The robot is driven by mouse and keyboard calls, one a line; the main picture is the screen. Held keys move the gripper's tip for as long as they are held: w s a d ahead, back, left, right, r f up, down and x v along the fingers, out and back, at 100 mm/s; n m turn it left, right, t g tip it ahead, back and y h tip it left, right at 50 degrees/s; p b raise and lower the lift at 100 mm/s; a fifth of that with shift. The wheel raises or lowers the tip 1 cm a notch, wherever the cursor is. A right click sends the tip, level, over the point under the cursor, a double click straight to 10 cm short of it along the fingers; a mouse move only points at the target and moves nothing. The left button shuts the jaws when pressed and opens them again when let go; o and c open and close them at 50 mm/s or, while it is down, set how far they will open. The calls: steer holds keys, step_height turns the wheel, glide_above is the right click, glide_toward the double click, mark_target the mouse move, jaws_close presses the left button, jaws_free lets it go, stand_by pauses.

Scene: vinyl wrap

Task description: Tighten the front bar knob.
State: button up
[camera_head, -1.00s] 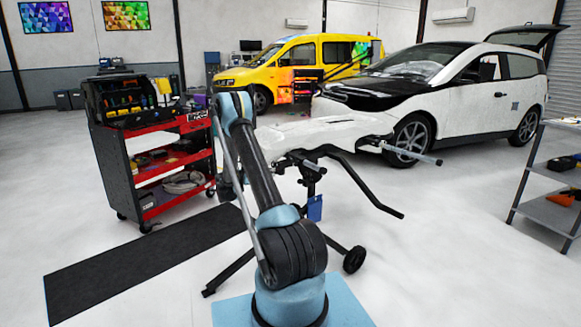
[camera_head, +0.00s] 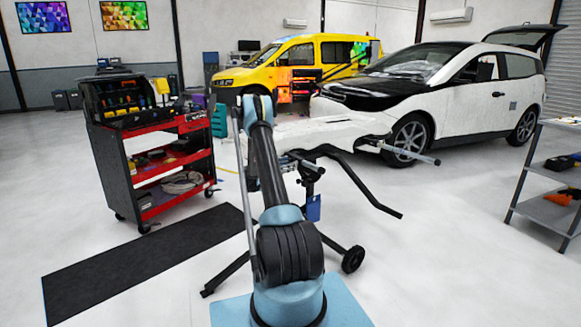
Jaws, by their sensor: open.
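A wheeled stand (camera_head: 312,185) with dark bars stands beyond my base and holds a white car bumper (camera_head: 340,131). A dark bent bar (camera_head: 362,183) reaches from the stand toward the lower right, and a lighter bar (camera_head: 410,154) sticks out to the right. The front bar knob is too small or hidden to pick out. A blue tag (camera_head: 313,208) hangs on the stand's post. My arm rises in front of the stand's left side and bends away from the camera. My gripper is hidden behind my own arm links.
A red tool cart (camera_head: 160,165) stands left, with a black mat (camera_head: 140,262) on the floor before it. A white car (camera_head: 440,95) is behind the bumper and a yellow van (camera_head: 295,60) farther back. A grey shelf (camera_head: 545,205) is at right. Floor right of the stand is clear.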

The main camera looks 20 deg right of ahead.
steer(key=shift+w+d, duration=0.25)
steer(key=shift+d, duration=0.45)
steer(key=shift+c, duration=0.4)
steer(key=c, duration=1)
